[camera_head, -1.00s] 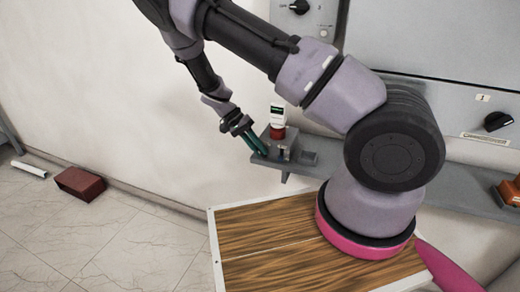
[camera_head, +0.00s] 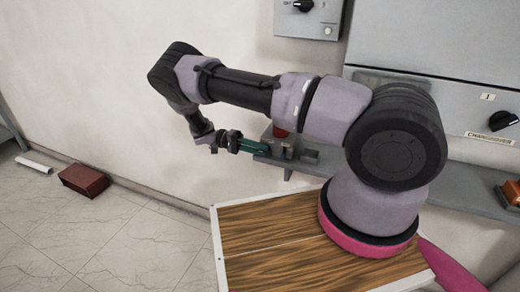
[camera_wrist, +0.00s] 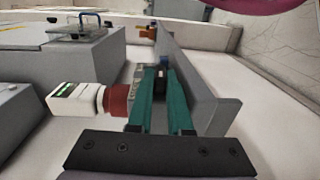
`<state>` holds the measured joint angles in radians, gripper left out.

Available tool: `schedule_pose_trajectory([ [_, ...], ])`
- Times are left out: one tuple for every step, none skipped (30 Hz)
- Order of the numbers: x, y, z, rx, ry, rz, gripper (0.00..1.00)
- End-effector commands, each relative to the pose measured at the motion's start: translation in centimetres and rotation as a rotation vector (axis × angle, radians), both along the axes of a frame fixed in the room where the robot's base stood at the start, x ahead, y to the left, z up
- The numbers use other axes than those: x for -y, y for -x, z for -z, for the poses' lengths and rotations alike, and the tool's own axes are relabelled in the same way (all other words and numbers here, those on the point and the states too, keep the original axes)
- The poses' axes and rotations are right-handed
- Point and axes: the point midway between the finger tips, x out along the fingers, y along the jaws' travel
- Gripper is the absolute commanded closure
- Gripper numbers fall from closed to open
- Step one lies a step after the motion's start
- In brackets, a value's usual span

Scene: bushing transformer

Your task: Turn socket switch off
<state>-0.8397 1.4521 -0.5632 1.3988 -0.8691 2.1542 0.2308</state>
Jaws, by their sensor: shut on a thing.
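The socket is a small grey box (camera_head: 287,148) on the grey wall shelf. A red plug (camera_head: 280,132) with a white body (camera_wrist: 75,103) sticks out of it in the wrist view. My gripper (camera_head: 264,149) reaches in from the left, nearly level, with its teal fingertips at the box. In the wrist view my gripper (camera_wrist: 160,72) has its fingers on both sides of a small dark switch lever (camera_wrist: 160,80) and is shut on it. The fingers partly hide the lever, so its exact position is hard to tell.
The grey shelf (camera_head: 460,185) runs right along the wall, with a brown-topped block (camera_head: 511,190) on it. Grey cabinets with black knobs (camera_head: 502,120) hang above. A dark red box (camera_head: 84,181) lies on the floor at left. The floor there is mostly clear.

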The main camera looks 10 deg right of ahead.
Motion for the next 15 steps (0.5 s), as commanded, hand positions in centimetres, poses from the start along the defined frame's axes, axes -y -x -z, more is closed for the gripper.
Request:
schedule_pose_trajectory([
  [0.01, 0.09, 0.20, -0.012, 0.015, 0.002, 1.00],
  [-0.01, 0.10, 0.22, -0.018, 0.021, 0.003, 1.00],
  [0.01, 0.10, 0.24, -0.025, 0.031, 0.002, 1.00],
  [0.00, 0.14, 0.26, -0.029, 0.038, 0.003, 1.00],
  [0.00, 0.14, 0.27, -0.033, 0.042, 0.003, 1.00],
  [0.00, 0.14, 0.27, -0.038, 0.048, 0.003, 1.00],
  [0.00, 0.15, 0.26, -0.040, 0.051, 0.003, 1.00],
  [-0.01, 0.14, 0.26, -0.042, 0.055, 0.003, 1.00],
  [-0.02, 0.15, 0.26, -0.044, 0.057, 0.003, 1.00],
  [-0.02, 0.15, 0.26, -0.045, 0.059, 0.003, 1.00],
  [-0.02, 0.14, 0.25, -0.046, 0.059, 0.003, 1.00],
  [-0.02, 0.15, 0.26, -0.047, 0.060, 0.004, 1.00],
  [-0.02, 0.16, 0.26, -0.048, 0.060, 0.004, 1.00],
  [-0.02, 0.16, 0.26, -0.048, 0.060, 0.004, 1.00],
  [-0.02, 0.16, 0.26, -0.048, 0.060, 0.004, 1.00],
])
